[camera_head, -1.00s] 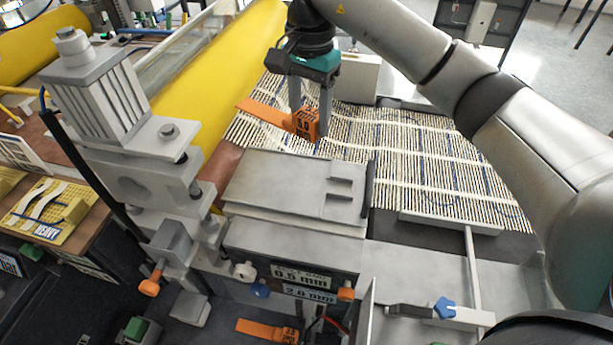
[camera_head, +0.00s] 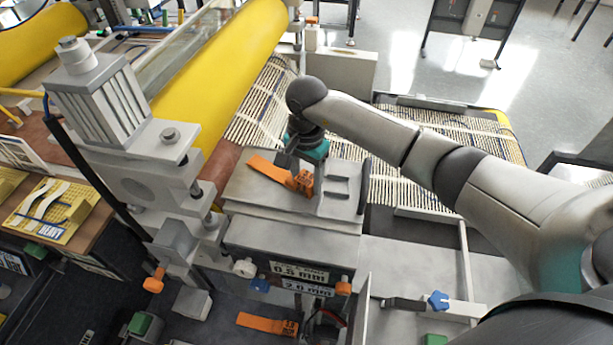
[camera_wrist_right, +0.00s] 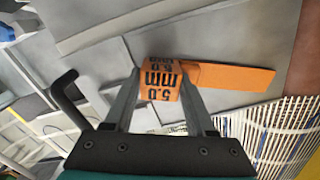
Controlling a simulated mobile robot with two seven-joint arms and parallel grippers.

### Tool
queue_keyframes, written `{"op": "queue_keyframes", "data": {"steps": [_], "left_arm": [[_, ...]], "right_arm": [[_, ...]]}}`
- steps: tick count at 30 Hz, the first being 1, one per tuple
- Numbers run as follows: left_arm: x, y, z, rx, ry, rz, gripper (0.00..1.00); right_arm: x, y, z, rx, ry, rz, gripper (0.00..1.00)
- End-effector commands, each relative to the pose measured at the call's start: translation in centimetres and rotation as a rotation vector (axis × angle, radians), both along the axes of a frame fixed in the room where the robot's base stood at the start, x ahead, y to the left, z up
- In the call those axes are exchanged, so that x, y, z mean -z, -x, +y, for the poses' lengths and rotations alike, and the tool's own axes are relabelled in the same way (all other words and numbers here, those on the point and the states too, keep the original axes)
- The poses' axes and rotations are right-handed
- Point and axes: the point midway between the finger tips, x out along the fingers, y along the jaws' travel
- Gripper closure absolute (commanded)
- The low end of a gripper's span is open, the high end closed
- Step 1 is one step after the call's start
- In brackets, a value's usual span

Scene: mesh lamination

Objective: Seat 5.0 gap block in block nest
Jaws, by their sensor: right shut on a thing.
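My right gripper (camera_head: 302,172) is shut on the orange 5.0 gap block (camera_head: 302,182), over the top of the grey metal housing (camera_head: 250,195). The block has a long flat orange tail pointing to the upper left. In the right wrist view, the block (camera_wrist_right: 160,82) sits between the two fingers, its "5.0 mm" print facing the camera. The housing top has two shallow recesses (camera_head: 336,188) just right of the block; I cannot tell which part is the nest. Whether the block touches the housing is unclear. My left gripper is not in view.
A black handle (camera_head: 363,186) stands at the housing's right edge. A grey press column (camera_head: 150,160) and yellow roller (camera_head: 225,75) are to the left. A second orange tagged block (camera_head: 268,323) lies low in front. The slatted mesh (camera_head: 400,185) stretches behind.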

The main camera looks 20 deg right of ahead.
Motion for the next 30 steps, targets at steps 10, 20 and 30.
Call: {"op": "queue_keyframes", "data": {"steps": [10,20,30], "left_arm": [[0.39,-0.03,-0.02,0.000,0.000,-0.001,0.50],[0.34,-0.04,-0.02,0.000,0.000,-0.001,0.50],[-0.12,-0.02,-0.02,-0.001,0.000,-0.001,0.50]], "right_arm": [[0.38,-0.07,0.00,-0.001,0.000,-0.002,1.00],[0.34,-0.04,0.01,-0.001,-0.001,-0.001,0.14],[-0.06,-0.02,0.04,-0.001,-0.001,-0.001,0.14]]}}
